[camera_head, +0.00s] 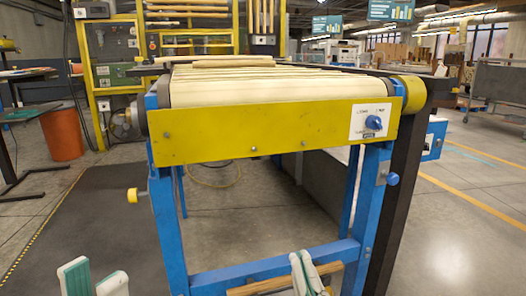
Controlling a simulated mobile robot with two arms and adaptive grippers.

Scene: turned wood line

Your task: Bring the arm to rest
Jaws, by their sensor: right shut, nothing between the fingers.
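My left gripper (95,281) is at the bottom left, over the dark floor mat. Its two pale, green-edged fingers stand apart with nothing between them. My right gripper (306,274) is at the bottom, right of centre, in front of the conveyor's lower blue crossbar. Its pale fingers are together and empty. A wooden rod (262,286) lies crosswise and passes behind the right fingers; what bears it is hidden. The lower parts of both grippers are cut off by the frame's edge.
A conveyor with a yellow front plate (225,130), blue legs (168,225) and a blue knob (373,122) stands right ahead. Several wooden strips (250,72) lie on its belt. An orange bin (62,134) stands at left. The floor at right (460,235) is clear.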

